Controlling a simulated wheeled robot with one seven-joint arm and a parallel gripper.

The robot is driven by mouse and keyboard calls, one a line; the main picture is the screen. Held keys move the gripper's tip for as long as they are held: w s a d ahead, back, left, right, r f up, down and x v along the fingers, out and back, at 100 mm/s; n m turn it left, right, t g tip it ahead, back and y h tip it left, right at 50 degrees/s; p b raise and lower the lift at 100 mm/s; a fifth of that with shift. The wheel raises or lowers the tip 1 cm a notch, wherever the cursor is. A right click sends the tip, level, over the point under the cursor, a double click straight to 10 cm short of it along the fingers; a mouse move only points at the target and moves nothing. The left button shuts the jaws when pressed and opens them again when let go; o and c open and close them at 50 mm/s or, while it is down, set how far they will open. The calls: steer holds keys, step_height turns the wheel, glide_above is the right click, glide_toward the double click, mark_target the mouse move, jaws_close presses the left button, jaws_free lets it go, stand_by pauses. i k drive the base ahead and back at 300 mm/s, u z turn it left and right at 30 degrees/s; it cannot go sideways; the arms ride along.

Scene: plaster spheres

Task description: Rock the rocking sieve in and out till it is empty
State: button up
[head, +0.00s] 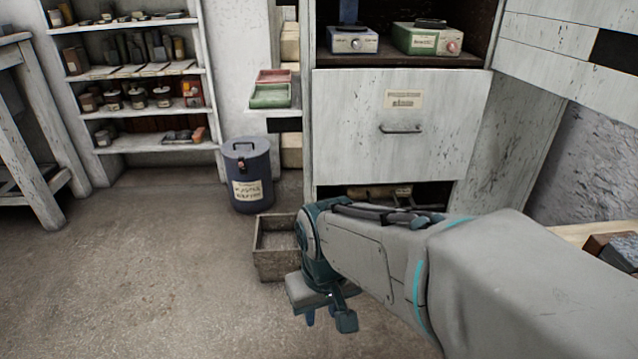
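I cannot make out a rocking sieve for certain. A wooden box (258,265) with grey content stands on the floor in front of the cabinet, and my arm hides its right part. I cannot tell whether it belongs to the sieve. My gripper (328,320) hangs low over the floor, in front and to the right of the box in the picture. Its two blue fingers point down and stand apart, with nothing seen between them.
A white cabinet (440,150) with a labelled front and handle stands behind my arm. A lidded dark bin (248,178) is left of it. Shelves (150,143) stand at the back left, a white table (35,180) at far left. The floor at left is clear.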

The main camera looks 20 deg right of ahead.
mark_target(368, 191)
steer(key=u, duration=0.05)
steer(key=i, duration=1.45)
steer(key=z, duration=0.75)
